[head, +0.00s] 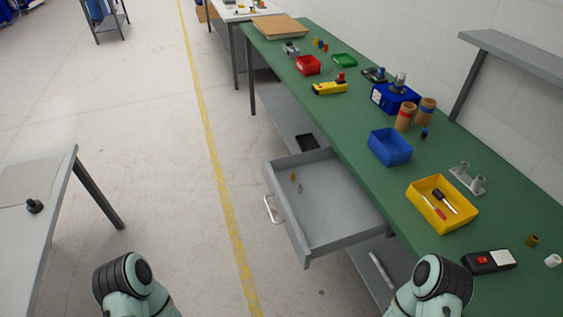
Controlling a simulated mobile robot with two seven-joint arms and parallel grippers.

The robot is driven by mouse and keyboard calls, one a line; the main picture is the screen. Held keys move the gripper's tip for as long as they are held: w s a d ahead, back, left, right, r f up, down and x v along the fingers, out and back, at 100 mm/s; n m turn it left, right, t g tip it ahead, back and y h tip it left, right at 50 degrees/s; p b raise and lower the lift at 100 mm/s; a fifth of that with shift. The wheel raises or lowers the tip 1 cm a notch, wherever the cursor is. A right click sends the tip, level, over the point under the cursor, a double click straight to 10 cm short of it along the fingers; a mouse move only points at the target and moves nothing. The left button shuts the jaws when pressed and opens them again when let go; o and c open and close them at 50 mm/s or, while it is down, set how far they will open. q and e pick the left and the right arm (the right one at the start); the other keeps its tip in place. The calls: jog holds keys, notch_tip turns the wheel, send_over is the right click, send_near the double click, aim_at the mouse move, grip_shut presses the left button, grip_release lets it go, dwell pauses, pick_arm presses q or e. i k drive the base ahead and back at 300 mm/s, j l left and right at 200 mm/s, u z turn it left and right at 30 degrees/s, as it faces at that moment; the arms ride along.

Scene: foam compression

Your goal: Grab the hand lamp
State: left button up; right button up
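I cannot tell for certain which thing is the hand lamp. A yellow and black device (329,88) with a red part lies on the green workbench (345,130), near the red bin. A black and grey device with a red switch (488,262) lies at the bench's near right end. A small black knob-like object (33,206) stands on the grey table at left. Parts of my two arms show at the bottom edge. Neither gripper is in view.
An open grey drawer (335,235) juts from the bench into the floor space, with small items inside. A yellow bin (418,211), a blue bin (389,147) and a red bin (307,65) stand on the bench. The grey table (60,165) is at left. Floor between is clear.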

aim_at(501, 259)
jog(key=z, duration=1.95)
jog(key=k+j+u, duration=0.1)
jog(key=u, duration=0.3)
jog(key=j, duration=0.1)
